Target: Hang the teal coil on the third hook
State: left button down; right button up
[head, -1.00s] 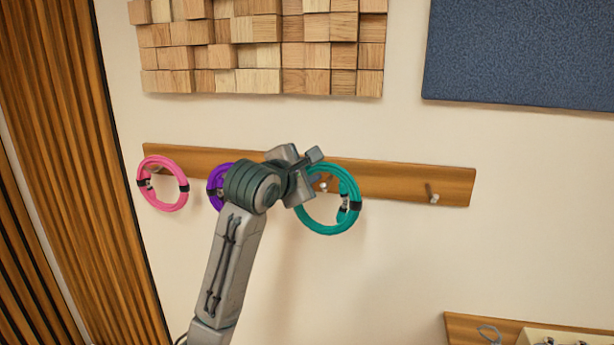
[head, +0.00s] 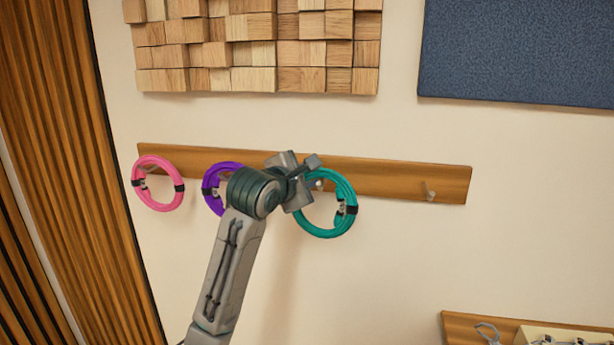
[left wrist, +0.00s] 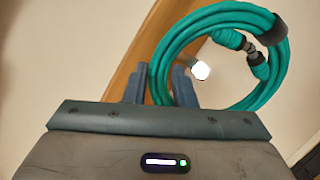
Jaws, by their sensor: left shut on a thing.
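The teal coil (head: 325,231) is a ring with black straps, held in front of the wooden hook rail (head: 390,183). My left gripper (head: 310,180) is shut on the coil's upper left side. In the left wrist view the coil (left wrist: 281,60) passes between the gripper's fingers (left wrist: 160,88). The third hook (head: 319,184) shows through the ring's opening, close beside the gripper. Its pale round end also shows inside the ring in the left wrist view (left wrist: 200,70). I cannot tell whether the coil rests on it. My right gripper is not in view.
A pink coil (head: 137,176) hangs at the rail's left end. A purple coil (head: 208,188) hangs to its right, partly hidden by my left arm. The rightmost hook (head: 429,191) is empty.

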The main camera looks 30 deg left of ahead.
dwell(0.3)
pick_arm(q)
jog(key=c, duration=1.1)
grip_release()
jog(key=shift+s, duration=0.1)
